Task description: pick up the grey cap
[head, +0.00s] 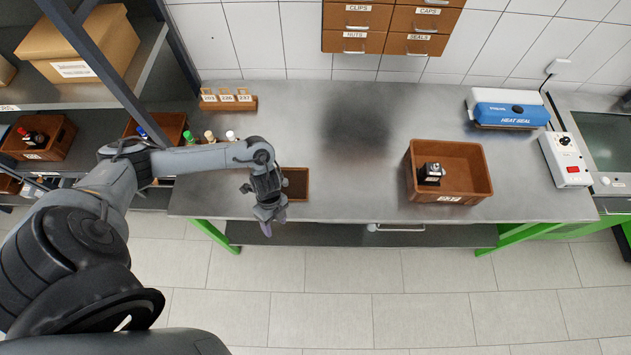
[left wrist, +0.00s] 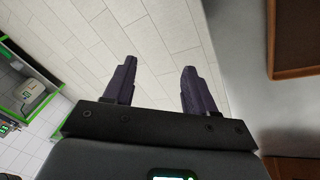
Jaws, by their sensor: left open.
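I cannot make out a grey cap in either view. My left gripper (head: 266,226) hangs at the front edge of the steel bench (head: 340,200), just beside a small brown tray (head: 296,184). In the left wrist view its two dark purple fingers (left wrist: 158,85) are apart with nothing between them, above floor tiles. The inside of the small tray looks dark and is partly hidden by my arm. A drawer labelled CAPS (head: 429,20) hangs on the wall and is closed. My right gripper is not in view.
A brown bin (head: 472,171) holding a small black and white part (head: 431,173) stands on the right of the bench. A blue heat sealer (head: 510,112) is behind it. Several small bottles (head: 209,136) stand at the back left. The bench middle is clear.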

